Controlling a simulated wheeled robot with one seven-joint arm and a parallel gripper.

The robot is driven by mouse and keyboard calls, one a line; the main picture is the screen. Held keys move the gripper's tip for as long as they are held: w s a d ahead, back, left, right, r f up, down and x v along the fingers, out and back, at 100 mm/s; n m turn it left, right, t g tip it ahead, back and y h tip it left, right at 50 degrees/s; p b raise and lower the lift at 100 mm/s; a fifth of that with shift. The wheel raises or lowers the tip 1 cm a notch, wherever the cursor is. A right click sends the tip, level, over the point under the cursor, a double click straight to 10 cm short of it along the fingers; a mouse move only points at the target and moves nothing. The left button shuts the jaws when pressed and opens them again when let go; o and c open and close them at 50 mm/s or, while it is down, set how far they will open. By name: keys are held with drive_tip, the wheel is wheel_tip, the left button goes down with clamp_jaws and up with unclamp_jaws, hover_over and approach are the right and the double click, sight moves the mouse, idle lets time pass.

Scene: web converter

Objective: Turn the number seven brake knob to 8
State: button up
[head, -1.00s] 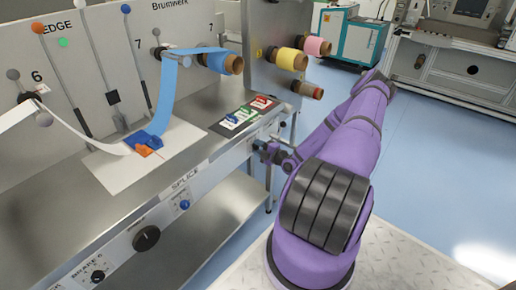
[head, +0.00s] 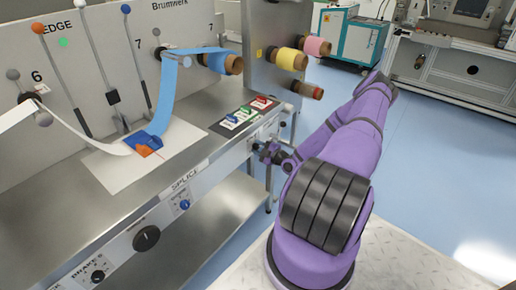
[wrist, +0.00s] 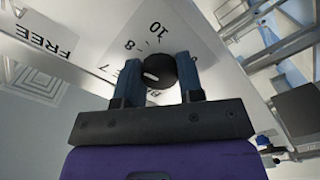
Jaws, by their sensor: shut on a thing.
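The number seven brake knob (wrist: 159,72) is a round black knob with a pale mark on the left part of its face. It sits between the two dark blue fingers of my gripper (wrist: 161,82), which is shut on it. Around it on the white panel are printed dial numbers (wrist: 143,38), among them 10, 8 and 7. I cannot tell exactly which number the mark points to. In the head view my gripper (head: 268,153) is at the front panel, right of SPLICE, and the knob there is hidden or too small to make out.
Along the front panel (head: 160,205) are a blue knob (head: 185,204), a large black knob (head: 147,238) and the brake 6 knob (head: 97,276). A steel worktop with a blue web and coloured buttons lies above. Open floor lies to the right.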

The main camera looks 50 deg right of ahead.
drive_tip(key=shift+s+f, duration=0.1)
drive_tip(key=o, duration=0.9)
drive_tip(key=s, duration=0.7)
drive_tip(key=s+d, duration=0.1)
drive_tip(key=s, duration=0.2)
drive_tip(key=shift+s, duration=0.35)
